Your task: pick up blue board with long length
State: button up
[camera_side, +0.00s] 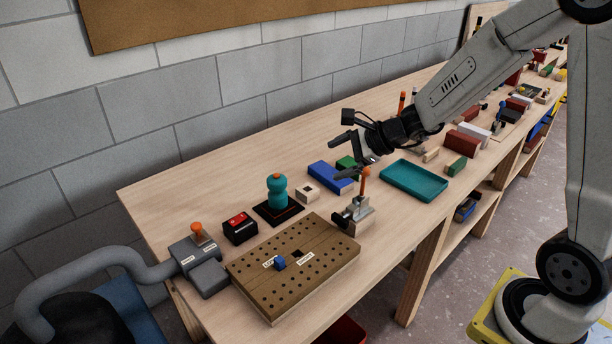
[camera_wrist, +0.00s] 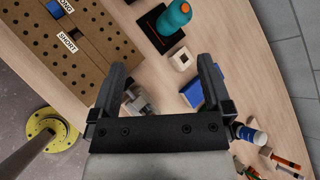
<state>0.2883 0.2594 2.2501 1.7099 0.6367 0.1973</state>
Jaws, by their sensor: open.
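A long blue board (camera_side: 330,177) lies flat on the wooden bench, beside a green block (camera_side: 346,162) and a small white block (camera_side: 307,191). In the wrist view the blue board (camera_wrist: 192,94) shows just inside the right finger, which hides part of it. My gripper (camera_side: 351,157) is open and empty above the bench, close to the board's right end in the side view. In the wrist view my gripper (camera_wrist: 160,72) has its fingers spread wide. A small blue piece (camera_side: 280,263) sits on a drilled brown board (camera_side: 300,285) with labels reading LONG and SHORT.
A toggle clamp with an orange handle (camera_side: 356,212) stands at the bench's front edge, near my gripper. A teal tray (camera_side: 414,181) lies to the right. A teal knobbed object (camera_side: 277,191) stands on a dark pad to the left. The bench behind the blue board is clear.

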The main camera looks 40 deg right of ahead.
jog(key=w+d+f+m+t+h, duration=0.1)
jog(key=w+d+m+t+h, duration=0.15)
jog(key=d+m, duration=0.5)
jog(key=w+d+m+t+h, duration=0.2)
jog(key=w+d+m+h, duration=0.2)
jog(key=d+m, duration=0.35)
send_near(330, 177)
jog(key=shift+s+d+f+n, duration=0.1)
jog(key=shift+d+f+n, duration=0.35)
jog(key=shift+d, duration=0.35)
jog(key=shift+x, duration=1.3)
jog(key=shift+x, duration=2.55)
